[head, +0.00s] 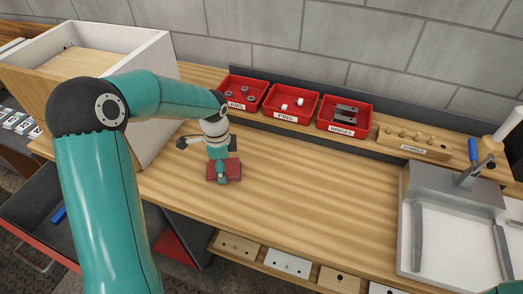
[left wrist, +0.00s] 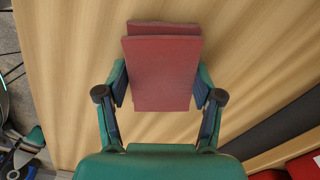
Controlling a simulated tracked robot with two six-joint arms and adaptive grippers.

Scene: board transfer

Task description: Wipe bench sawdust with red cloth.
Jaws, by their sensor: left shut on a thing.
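The red cloth (head: 233,172) is a small folded pad on the wooden bench (head: 300,190), near its left part. In the left wrist view the cloth (left wrist: 163,75) shows its stacked layers between the two fingers. My left gripper (head: 221,163) points down and is shut on the cloth; it also shows in the left wrist view (left wrist: 161,86). The cloth appears to be at the bench surface, but I cannot tell how firmly it touches. I cannot make out sawdust on the wood. My right gripper is not in view.
Red bins labelled pins (head: 290,119) and hinges (head: 343,131), plus another bin (head: 232,103), line the back. A peg block (head: 412,151) stands right of them. A grey-white fixture (head: 455,255) fills the right end. A wooden box (head: 150,60) stands left. The bench middle is clear.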

